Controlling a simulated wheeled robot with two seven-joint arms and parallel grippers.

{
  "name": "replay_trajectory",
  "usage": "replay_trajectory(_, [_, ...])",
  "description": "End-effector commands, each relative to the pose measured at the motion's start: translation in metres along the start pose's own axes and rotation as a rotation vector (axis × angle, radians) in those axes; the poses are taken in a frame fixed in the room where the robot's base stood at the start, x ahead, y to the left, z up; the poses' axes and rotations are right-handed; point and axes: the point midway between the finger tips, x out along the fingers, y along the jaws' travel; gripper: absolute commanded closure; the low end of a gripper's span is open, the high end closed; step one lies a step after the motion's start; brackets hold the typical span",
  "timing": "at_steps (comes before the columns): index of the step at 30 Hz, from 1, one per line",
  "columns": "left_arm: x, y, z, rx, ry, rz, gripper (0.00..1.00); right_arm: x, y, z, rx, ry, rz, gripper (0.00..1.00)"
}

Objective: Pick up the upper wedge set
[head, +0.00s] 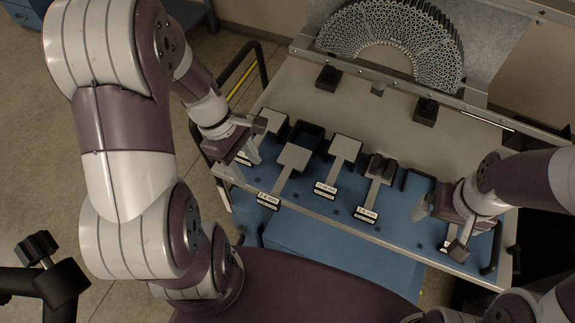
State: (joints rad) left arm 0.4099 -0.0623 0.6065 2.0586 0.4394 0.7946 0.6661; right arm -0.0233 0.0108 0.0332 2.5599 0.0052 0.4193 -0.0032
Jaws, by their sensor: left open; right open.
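Several labelled pieces lie in a row on the blue mat (310,207) at the near side of the cart. Three show pale square plates: a left plate (272,121), a middle plate (294,157) and a right plate (345,148). My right gripper (436,224) is open over the mat's right end, apart from the ridged block.
A grey lattice arch (392,42) stands at the back behind a metal rail (400,78). Black blocks (328,79) sit below the rail. The pale cart top (400,130) is clear in the middle. Black handles (243,75) rise at the cart's sides.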

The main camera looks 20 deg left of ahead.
Motion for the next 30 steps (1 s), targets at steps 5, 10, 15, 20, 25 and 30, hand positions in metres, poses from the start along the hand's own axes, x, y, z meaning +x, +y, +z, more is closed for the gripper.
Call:
replay_trajectory(5, [0.014,0.0,0.001,-0.075,-0.03,0.005,0.49,-0.007,0.0,-0.001,0.0,0.0,0.0,0.02])
replay_trajectory(10, [0.054,0.001,0.001,-0.072,-0.028,0.005,0.49,-0.005,0.0,-0.001,0.0,0.0,0.0,0.02])
replay_trajectory(15, [0.074,0.001,0.001,-0.071,-0.026,0.006,0.49,-0.005,0.0,-0.001,0.0,0.0,0.0,0.02])
replay_trajectory(20, [0.103,0.001,-0.005,-0.072,-0.026,0.005,0.49,-0.008,0.0,-0.001,0.0,0.0,0.0,0.02])
replay_trajectory(25, [0.122,0.002,-0.004,-0.07,-0.024,0.008,0.49,-0.005,0.0,-0.001,0.0,0.0,0.0,0.02])
replay_trajectory(30, [0.123,0.002,-0.004,-0.069,-0.024,0.009,0.49,-0.005,0.0,-0.001,0.0,0.0,0.0,0.02])
